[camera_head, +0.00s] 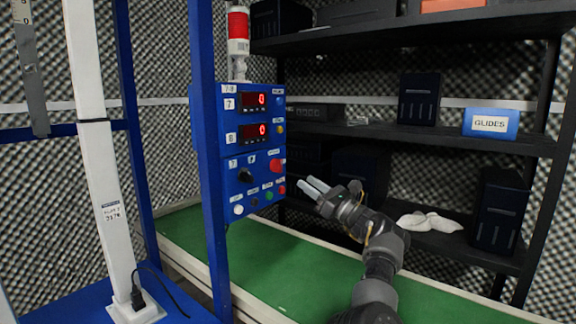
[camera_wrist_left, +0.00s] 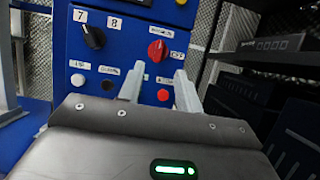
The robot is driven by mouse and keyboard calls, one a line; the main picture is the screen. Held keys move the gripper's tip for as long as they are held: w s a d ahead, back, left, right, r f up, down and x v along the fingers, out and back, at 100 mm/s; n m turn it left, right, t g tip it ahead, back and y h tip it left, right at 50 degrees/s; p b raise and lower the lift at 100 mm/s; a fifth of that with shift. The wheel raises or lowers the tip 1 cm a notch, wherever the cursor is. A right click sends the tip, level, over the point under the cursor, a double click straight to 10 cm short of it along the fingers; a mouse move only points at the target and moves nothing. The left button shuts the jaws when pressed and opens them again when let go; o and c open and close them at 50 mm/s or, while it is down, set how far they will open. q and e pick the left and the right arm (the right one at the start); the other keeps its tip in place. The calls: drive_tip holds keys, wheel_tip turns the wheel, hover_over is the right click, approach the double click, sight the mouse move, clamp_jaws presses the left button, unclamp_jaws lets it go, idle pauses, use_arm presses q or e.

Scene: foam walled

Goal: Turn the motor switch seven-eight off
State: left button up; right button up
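The motor switch (camera_head: 245,175) is a black rotary knob low on the front of the blue control panel (camera_head: 234,100). In the left wrist view the knob (camera_wrist_left: 94,38) sits at the upper left, below labels 7 and 8. Its grip looks slanted toward the upper left, near the 7. My left gripper (camera_head: 309,185) is to the right of the panel in the head view, apart from the knob. Its two pale fingers (camera_wrist_left: 158,88) stand apart with nothing between them. My right gripper is in neither view.
A red knob (camera_wrist_left: 157,50) and several small buttons (camera_head: 238,210) share the panel. Two red displays (camera_head: 255,101) both read 0. A green conveyor (camera_head: 290,262) runs below. Black shelves (camera_head: 420,135) with boxes stand at the right. A blue post (camera_head: 210,150) borders the panel's left.

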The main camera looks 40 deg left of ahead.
sight(279, 166)
use_arm(q)
drive_tip(key=b+x, duration=0.1)
drive_tip(key=x, duration=0.9)
drive_tip(key=shift+a+r, duration=0.2)
drive_tip(key=shift+a, duration=0.1)
clamp_jaws()
